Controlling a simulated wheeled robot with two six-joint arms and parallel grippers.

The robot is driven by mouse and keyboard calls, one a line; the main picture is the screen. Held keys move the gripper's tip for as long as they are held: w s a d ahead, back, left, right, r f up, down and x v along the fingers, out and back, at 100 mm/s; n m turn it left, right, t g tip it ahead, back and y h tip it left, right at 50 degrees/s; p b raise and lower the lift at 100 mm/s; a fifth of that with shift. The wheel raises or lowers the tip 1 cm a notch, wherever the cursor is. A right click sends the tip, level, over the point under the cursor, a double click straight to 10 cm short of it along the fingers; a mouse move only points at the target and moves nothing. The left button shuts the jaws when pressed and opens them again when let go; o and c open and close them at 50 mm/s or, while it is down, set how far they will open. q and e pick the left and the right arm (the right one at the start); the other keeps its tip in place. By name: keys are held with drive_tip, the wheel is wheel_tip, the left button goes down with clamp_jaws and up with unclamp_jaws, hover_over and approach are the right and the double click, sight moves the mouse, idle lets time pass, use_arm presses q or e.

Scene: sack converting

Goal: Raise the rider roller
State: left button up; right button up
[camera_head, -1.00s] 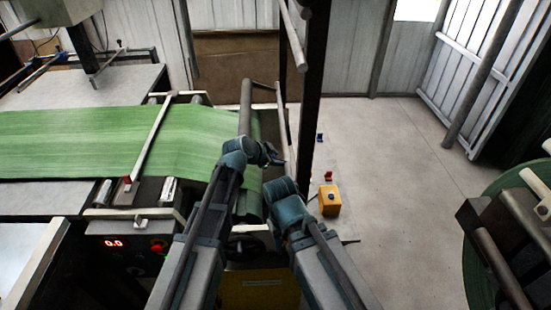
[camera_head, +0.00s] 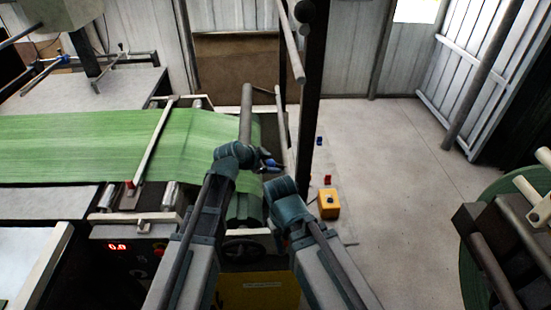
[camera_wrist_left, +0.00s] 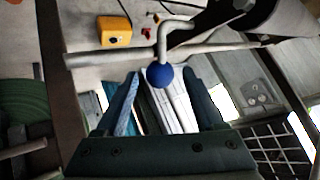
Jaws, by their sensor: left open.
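A grey roller (camera_head: 246,112), which looks like the rider roller, stands at the right end of the green web (camera_head: 90,145) in the head view. In the left wrist view, a bent metal lever (camera_wrist_left: 163,40) ends in a blue ball knob (camera_wrist_left: 160,76). My left gripper (camera_head: 268,162) is near the web's right edge, beside the roller frame. In the wrist view its open fingers (camera_wrist_left: 162,80) have the knob between their tips, with gaps on both sides. Whether the knob is fully between them in depth is unclear. My right arm shows, but its gripper is hidden.
A dark post (camera_head: 307,100) rises close to the roller. A control panel (camera_head: 125,248) is at lower left. The floor (camera_head: 400,180) at right is clear.

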use_arm(q)
drive_tip(key=p+v, duration=0.5)
drive_tip(key=v, duration=0.4)
drive_tip(key=shift+r, duration=0.15)
drive_tip(key=shift+s+a, duration=0.1)
drive_tip(key=shift+s, duration=0.05)
